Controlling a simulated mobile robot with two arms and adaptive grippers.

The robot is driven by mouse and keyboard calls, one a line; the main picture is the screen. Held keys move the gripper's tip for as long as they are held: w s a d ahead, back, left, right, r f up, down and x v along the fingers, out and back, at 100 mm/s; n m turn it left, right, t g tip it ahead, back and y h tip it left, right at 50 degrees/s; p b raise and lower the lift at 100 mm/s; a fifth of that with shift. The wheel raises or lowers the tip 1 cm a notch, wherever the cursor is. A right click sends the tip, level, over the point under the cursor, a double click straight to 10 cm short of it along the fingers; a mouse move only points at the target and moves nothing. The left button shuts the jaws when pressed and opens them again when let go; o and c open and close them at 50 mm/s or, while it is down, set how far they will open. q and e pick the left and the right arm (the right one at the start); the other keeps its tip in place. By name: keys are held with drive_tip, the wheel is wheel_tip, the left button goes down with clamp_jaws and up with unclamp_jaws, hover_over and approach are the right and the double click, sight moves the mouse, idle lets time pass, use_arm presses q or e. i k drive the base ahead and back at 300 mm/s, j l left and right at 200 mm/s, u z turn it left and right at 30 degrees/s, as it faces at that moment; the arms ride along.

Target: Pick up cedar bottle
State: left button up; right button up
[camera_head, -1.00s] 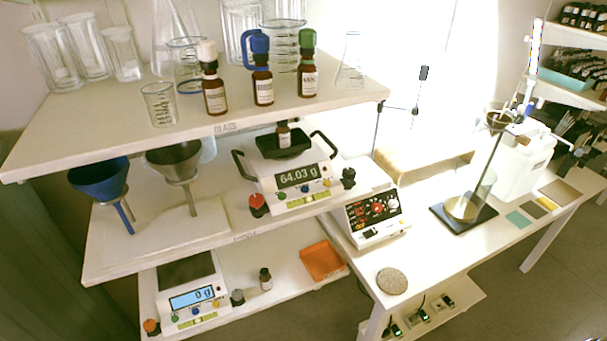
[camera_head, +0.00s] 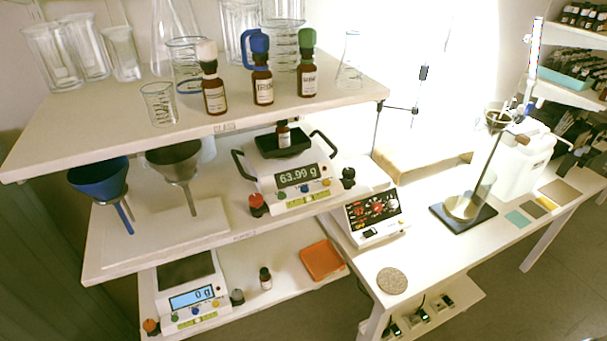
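Three brown dropper bottles stand upright in a row on the top shelf: one with a white cap (camera_head: 214,92), one with a blue cap (camera_head: 262,80) and one with a green cap (camera_head: 307,70). Their labels are too small to read surely, so I cannot tell which is cedar. A small brown bottle (camera_head: 283,135) stands in the black pan of the middle-shelf scale. Another small dark bottle (camera_head: 265,279) stands on the lower shelf. Neither of my grippers is in view.
Glass beakers and flasks crowd the top shelf's back; a small beaker (camera_head: 159,103) stands left of the white-capped bottle. The upper scale (camera_head: 296,182) reads 63.99 g. An orange tray (camera_head: 322,261) lies on the lower shelf. The top shelf's front right is clear.

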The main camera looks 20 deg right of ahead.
sight(283, 134)
drive_tip(key=k+j+u, duration=0.25)
drive_tip(key=j, duration=0.35)
drive_tip(key=k+j+u, duration=0.15)
drive_tip(key=k+j, duration=0.15)
drive_tip(key=k+j+u, duration=0.15)
drive_tip(key=j, duration=0.25)
